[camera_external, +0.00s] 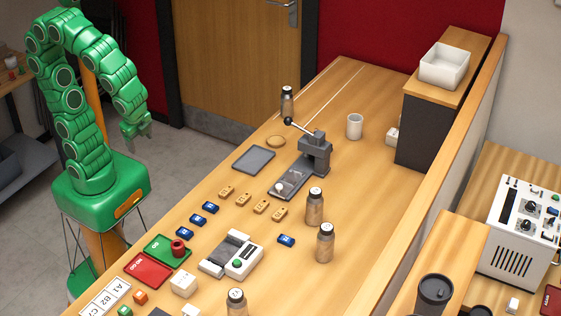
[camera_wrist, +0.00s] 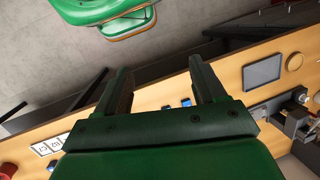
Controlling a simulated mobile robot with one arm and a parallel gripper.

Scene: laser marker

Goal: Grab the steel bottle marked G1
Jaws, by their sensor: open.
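One is at the far end (camera_external: 287,106), two are on the right side (camera_external: 314,209) (camera_external: 325,244), and one is at the near edge (camera_external: 236,303). I cannot read any mark on them, so I cannot tell which is G1. My gripper (camera_external: 138,130) hangs left of the bench, well apart from every bottle. In the wrist view my gripper (camera_wrist: 160,78) is open with nothing between its fingers. No bottle is clearly visible there.
A lever press (camera_external: 316,152), a grey tray (camera_external: 254,160), a marking device (camera_external: 240,262), several wooden and blue tags, and green (camera_external: 160,248) and red (camera_external: 147,271) mats lie on the bench. A white cup (camera_external: 355,126) stands farther back. The bench's right side has free room.

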